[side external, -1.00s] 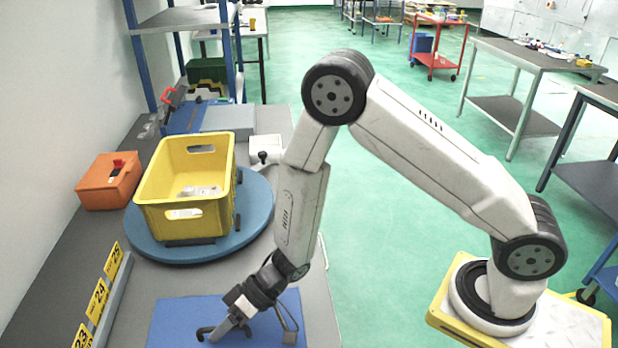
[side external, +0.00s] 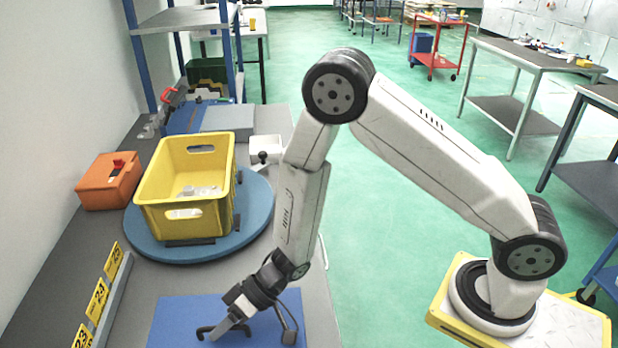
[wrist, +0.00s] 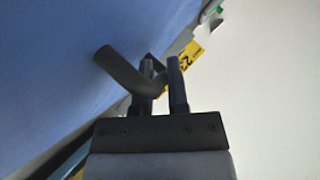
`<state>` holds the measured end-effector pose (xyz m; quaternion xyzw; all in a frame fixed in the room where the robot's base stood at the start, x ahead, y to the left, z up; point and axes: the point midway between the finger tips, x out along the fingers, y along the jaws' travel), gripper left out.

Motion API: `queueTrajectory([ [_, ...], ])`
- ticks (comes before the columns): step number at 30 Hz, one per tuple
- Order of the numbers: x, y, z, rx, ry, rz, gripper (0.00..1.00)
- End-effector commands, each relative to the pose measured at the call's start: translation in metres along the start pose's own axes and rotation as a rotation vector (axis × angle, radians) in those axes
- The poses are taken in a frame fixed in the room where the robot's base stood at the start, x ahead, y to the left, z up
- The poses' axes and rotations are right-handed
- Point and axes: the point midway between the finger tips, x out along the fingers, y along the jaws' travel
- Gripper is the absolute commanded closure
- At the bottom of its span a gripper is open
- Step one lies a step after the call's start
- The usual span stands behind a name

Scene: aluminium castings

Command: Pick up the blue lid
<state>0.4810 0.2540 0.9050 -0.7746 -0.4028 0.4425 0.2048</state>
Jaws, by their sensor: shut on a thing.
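A flat blue sheet (side external: 172,312) lies on the grey bench at the front; it also fills the left of the wrist view (wrist: 60,60). I cannot tell whether it is the lid, and no other clear blue lid shows. My gripper (side external: 222,328) points down and left over this sheet. In the wrist view my gripper (wrist: 161,72) is shut on a dark bent part (wrist: 120,68), whose rounded end sticks out to the left. The dark part (side external: 204,331) also shows at the fingertips in the side view. Its contact with the sheet is unclear.
A yellow crate (side external: 165,190) with pale parts inside stands on a round blue turntable (side external: 258,218). An orange box (side external: 98,185) is to its left. Yellow number tags (side external: 97,300) line a rail at the front left. A grey flat box (side external: 228,118) lies behind.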

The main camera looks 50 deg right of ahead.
Motion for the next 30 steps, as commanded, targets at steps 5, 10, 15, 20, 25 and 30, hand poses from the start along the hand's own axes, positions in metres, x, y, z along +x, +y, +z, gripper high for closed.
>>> queueTrajectory([
  [5, -0.004, -0.005, -0.003, 0.002, -0.003, 0.004, 1.00],
  [10, -0.012, -0.015, -0.012, 0.000, 0.001, 0.001, 1.00],
  [15, -0.023, -0.029, -0.023, -0.002, 0.001, 0.000, 1.00],
  [20, -0.033, -0.043, -0.034, -0.002, 0.002, -0.001, 1.00],
  [25, -0.042, -0.055, -0.043, -0.003, 0.002, -0.001, 1.00],
  [30, -0.049, -0.063, -0.049, -0.001, 0.000, -0.001, 1.00],
])
